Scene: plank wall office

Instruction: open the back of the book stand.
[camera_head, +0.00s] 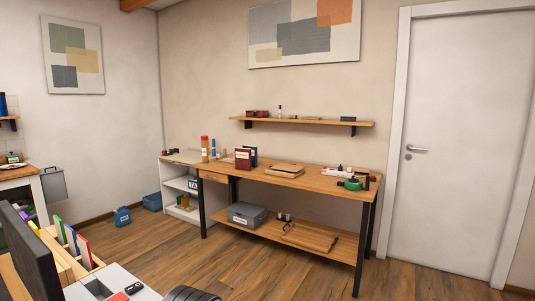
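A flat, light wooden piece (284,170) lies on the top of the long wooden workbench (320,184). It looks like a folded book stand, but it is too small to be sure. It seems to lie low and flat, with no raised back visible. A red book (243,160) and a dark blue book (253,154) stand upright to its left. Neither of my grippers is in view.
A lower shelf holds a grey box (246,215) and a wooden board (310,237). A green tape roll (353,184) is at the bench's right end. A desk with a dark monitor (30,255) and coloured folders (70,240) is at lower left. Floor before the bench is clear.

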